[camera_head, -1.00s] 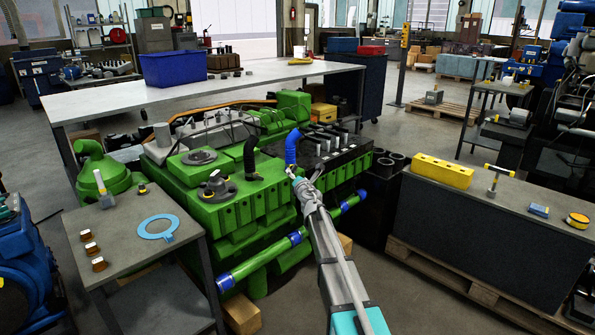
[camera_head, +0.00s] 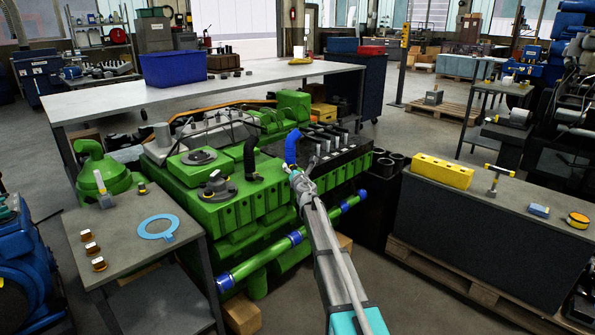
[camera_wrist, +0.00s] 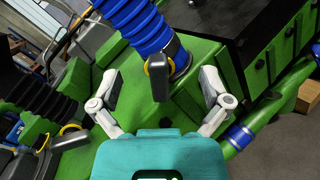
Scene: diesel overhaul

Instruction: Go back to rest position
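My gripper (camera_wrist: 165,92) shows in the wrist view with its two fingers spread apart and empty between the pads. It hangs over the green engine block (camera_wrist: 90,75). A blue corrugated hose (camera_wrist: 140,28) with a yellow ring clamp and a black tab comes down just beyond the fingertips; I cannot tell whether a finger touches it. In the head view my arm reaches forward from the bottom, and my gripper (camera_head: 293,172) is small at the engine's near side, by the blue hose (camera_head: 291,148). The green engine (camera_head: 215,185) stands in the middle.
A black hose (camera_head: 250,158) rises left of the blue one. A grey side table (camera_head: 125,225) with a blue ring gasket stands at left. A dark bench (camera_head: 480,235) with a yellow block (camera_head: 441,171) stands at right. A long table (camera_head: 110,103) with a blue bin is behind.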

